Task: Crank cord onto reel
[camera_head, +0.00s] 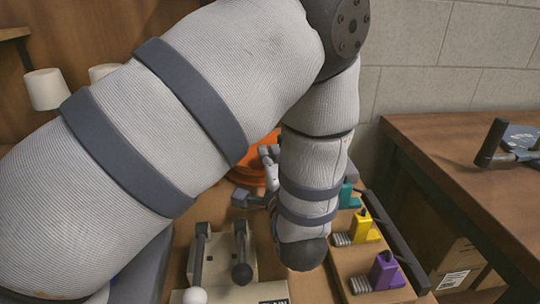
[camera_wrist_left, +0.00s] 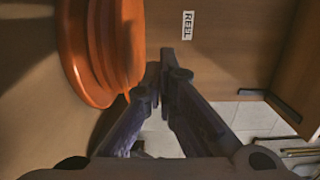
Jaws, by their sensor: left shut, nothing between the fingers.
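The orange reel (camera_head: 249,171) shows in the head view only in part, behind my left arm. In the left wrist view the reel (camera_wrist_left: 103,50) is a large rounded orange body at the upper left. My left gripper (camera_wrist_left: 165,66) is shut and empty just right of the reel, with a narrow gap seen between them. In the head view my left gripper (camera_head: 266,190) is beside the reel, largely covered by the forearm. I cannot make out the cord or the crank handle. My right gripper is not in view.
A label reading REEL (camera_wrist_left: 187,25) is on the wooden surface. Yellow (camera_head: 363,228) and purple (camera_head: 384,272) blocks are to the right. A wooden table (camera_head: 440,140) is at far right.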

